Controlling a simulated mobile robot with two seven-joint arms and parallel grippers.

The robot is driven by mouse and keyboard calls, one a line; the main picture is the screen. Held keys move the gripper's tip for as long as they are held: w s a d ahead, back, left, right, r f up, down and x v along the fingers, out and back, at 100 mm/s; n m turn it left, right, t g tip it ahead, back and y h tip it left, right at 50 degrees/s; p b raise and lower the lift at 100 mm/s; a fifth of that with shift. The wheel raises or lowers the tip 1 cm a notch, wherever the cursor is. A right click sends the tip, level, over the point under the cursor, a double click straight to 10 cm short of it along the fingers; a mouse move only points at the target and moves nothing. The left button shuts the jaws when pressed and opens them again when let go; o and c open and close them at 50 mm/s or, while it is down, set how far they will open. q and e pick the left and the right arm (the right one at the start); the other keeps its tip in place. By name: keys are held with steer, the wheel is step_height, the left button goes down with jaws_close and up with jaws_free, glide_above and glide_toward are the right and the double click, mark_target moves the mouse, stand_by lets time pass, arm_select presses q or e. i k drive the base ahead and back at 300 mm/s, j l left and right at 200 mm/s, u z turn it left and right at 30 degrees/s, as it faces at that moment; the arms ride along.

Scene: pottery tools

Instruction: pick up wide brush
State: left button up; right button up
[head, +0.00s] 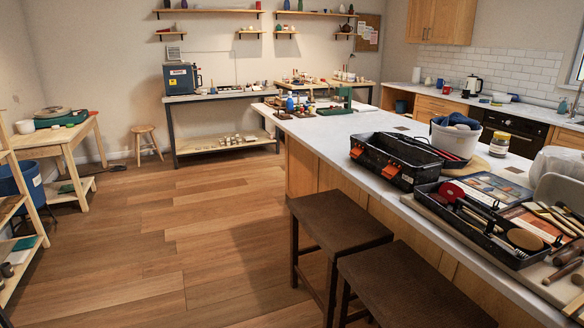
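I cannot pick out the wide brush for certain. A black open tray (447,218) on the near right of the white island counter holds several small tools. Among them are a red round-headed tool (452,191) and a tan oval piece (525,239). Several wooden-handled tools (548,216) lie to the right of the tray, and some reach the right picture edge. They are too small to tell whether one is a wide brush. Neither of my grippers shows in the head view.
A black toolbox (392,163) and a white bucket (456,139) with blue cloth stand behind the tray. Two brown stools (340,217) are against the island's left side. Wooden floor (170,230) lies open to the left. A side table (60,140) stands far left.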

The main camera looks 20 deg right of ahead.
mark_target(535, 210)
steer(key=i+j+z, duration=0.25)
steer(key=z, duration=0.2)
steer(key=i+j+z, duration=0.7)
steer(key=j+z, duration=0.15)
